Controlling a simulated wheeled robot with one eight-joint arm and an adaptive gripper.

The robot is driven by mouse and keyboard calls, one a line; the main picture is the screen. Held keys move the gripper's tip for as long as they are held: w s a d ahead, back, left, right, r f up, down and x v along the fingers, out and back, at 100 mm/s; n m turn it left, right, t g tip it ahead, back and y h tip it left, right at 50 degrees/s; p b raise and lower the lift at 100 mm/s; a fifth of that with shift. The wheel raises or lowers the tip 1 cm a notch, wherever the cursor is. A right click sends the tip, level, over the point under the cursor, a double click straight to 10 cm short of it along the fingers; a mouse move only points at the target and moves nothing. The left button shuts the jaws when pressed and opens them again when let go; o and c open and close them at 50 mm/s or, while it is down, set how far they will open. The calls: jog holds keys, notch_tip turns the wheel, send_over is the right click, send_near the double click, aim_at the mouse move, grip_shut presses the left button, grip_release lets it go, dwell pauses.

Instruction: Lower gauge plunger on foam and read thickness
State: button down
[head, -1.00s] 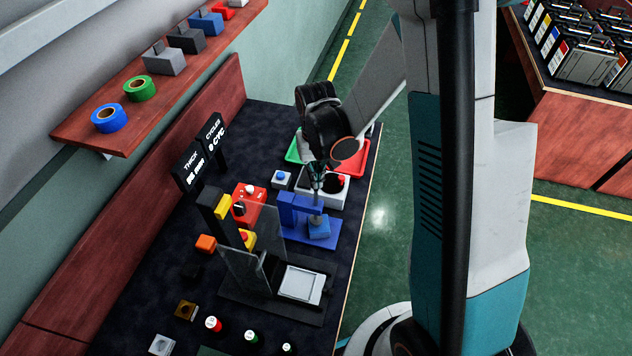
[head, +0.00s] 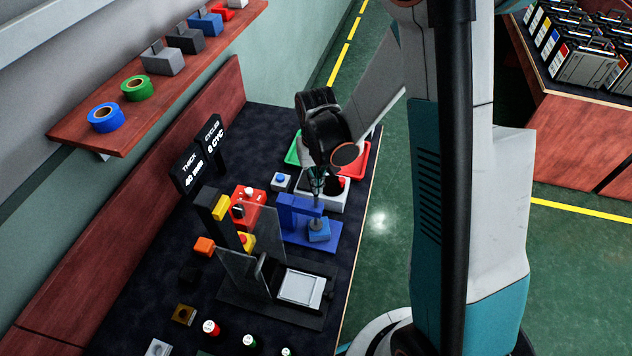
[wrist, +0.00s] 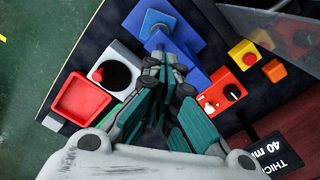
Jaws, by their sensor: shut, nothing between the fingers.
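The blue gauge stand (head: 293,214) is on the dark bench, and it also shows in the wrist view (wrist: 193,72). A lighter blue foam block (head: 319,231) sits on its base, also visible in the wrist view (wrist: 157,22). A grey plunger (head: 316,217) stands over the foam and appears to touch its top. My gripper (head: 317,184) is directly above the plunger, pointing down, its fingers closed together with nothing between them; they also show in the wrist view (wrist: 163,68). The fingertips hide the plunger's top. The thickness display (head: 190,170) reads "40 mm".
A clear-guarded press (head: 250,262) stands in front of the gauge. A red box with controls (head: 248,203), an orange block (head: 205,244) and a red tray (head: 358,160) are nearby. The cycle display (head: 213,135) reads "0 CYC". The bench's right edge is close.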

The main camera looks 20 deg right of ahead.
dwell(0.4)
notch_tip(320, 180, up, 8)
jog(key=p, duration=0.5)
dwell(0.3)
dwell(0.4)
